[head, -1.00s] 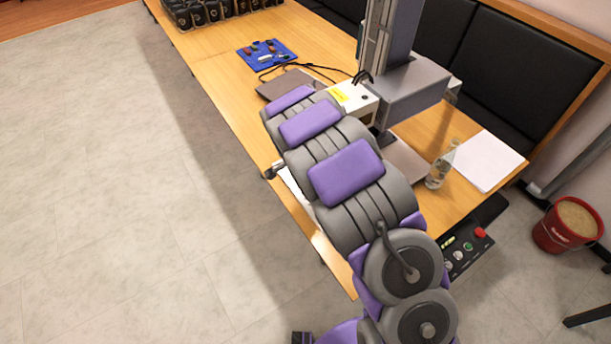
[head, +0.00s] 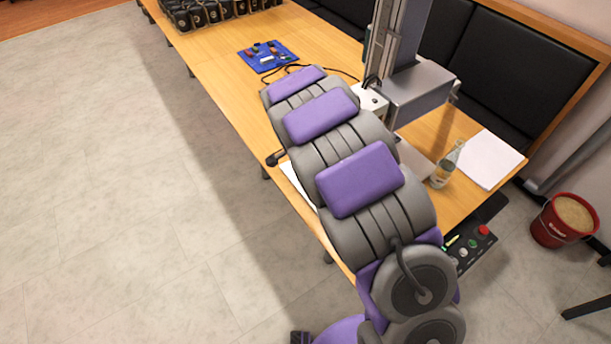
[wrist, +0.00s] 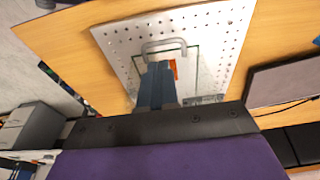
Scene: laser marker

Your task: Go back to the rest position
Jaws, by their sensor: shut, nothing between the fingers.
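In the wrist view my gripper (wrist: 156,82) shows as blue-grey fingers pressed together, with nothing between them. It overlaps a grey U-shaped handle (wrist: 164,46) and a clear glass-like pane on a white perforated plate (wrist: 120,40); whether it touches them I cannot tell. A small orange part shows beside the fingers. In the head view my purple and grey arm reaches over the table, and it hides most of the gripper end. The laser marker (head: 418,88), a grey column machine, stands on the table just behind my arm.
The wooden table (head: 222,75) holds a blue mat with small tools (head: 266,56), black bags at the far end, a clear bottle (head: 444,168) and white paper (head: 487,158). A control box (head: 470,246) sits at its near edge. A red bucket (head: 552,232) stands right. Floor on the left is clear.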

